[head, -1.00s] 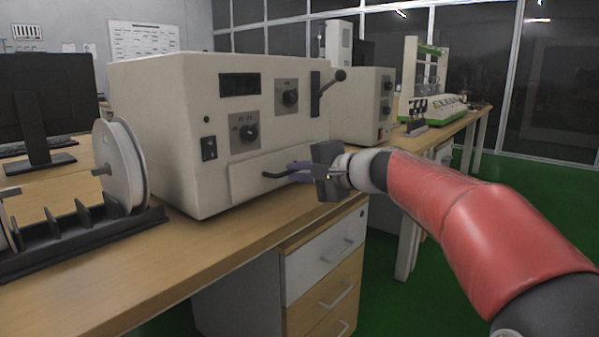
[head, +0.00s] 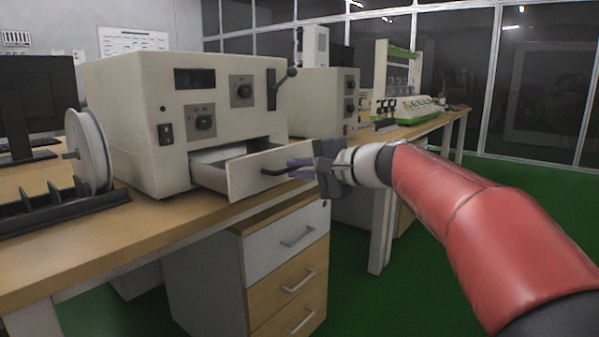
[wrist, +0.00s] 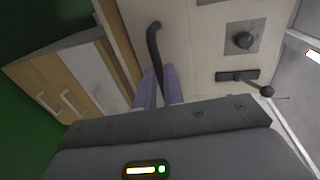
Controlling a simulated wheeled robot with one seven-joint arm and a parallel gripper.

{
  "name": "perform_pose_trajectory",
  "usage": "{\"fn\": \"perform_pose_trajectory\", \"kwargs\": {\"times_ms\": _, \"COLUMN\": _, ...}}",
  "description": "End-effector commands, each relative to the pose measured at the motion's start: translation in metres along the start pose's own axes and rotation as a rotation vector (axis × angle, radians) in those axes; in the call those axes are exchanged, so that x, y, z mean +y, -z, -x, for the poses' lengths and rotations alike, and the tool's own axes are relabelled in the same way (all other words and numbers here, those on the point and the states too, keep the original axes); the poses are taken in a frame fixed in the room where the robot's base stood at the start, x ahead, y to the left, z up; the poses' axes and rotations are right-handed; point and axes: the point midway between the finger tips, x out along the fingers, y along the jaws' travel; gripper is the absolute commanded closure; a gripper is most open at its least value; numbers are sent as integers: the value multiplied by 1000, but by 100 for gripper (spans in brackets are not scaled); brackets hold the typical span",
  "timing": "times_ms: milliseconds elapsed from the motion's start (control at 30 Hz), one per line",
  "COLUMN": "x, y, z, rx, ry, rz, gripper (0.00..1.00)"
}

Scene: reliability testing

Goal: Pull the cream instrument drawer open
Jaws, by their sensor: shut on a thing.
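The cream instrument drawer (head: 240,172) sticks out of the lower front of the cream instrument (head: 130,110), with a gap behind its front panel showing the light inside. Its dark curved handle (head: 275,171) is on the drawer front. My gripper (head: 297,168) is shut on this handle, its bluish-purple fingers around it. In the wrist view the handle (wrist: 154,45) runs down between the two fingers (wrist: 157,88). The fingers partly hide the handle's far end.
A spool (head: 92,150) on a dark rack stands left of the instrument. A white and wood drawer cabinet (head: 285,265) is under the wooden table (head: 150,235). Another cream device (head: 320,100) stands behind. Green floor is clear at right.

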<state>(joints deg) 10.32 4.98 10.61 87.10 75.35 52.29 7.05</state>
Motion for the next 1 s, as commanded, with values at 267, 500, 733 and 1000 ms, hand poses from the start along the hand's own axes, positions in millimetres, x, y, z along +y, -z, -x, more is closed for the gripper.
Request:
{"fn": "perform_pose_trajectory", "kwargs": {"times_ms": 267, "x": 0, "y": 0, "z": 0, "rx": -1, "ry": 0, "rz": -1, "gripper": 88}}
{"fn": "perform_pose_trajectory", "kwargs": {"times_ms": 500, "x": 0, "y": 0, "z": 0, "rx": 0, "ry": 0, "rz": -1, "gripper": 68}}
{"fn": "perform_pose_trajectory", "kwargs": {"times_ms": 733, "x": 0, "y": 0, "z": 3, "rx": 0, "ry": 0, "rz": 0, "gripper": 68}}
{"fn": "perform_pose_trajectory", "kwargs": {"times_ms": 1000, "x": -1, "y": 1, "z": 44, "rx": 5, "ry": 1, "rz": 0, "gripper": 68}}
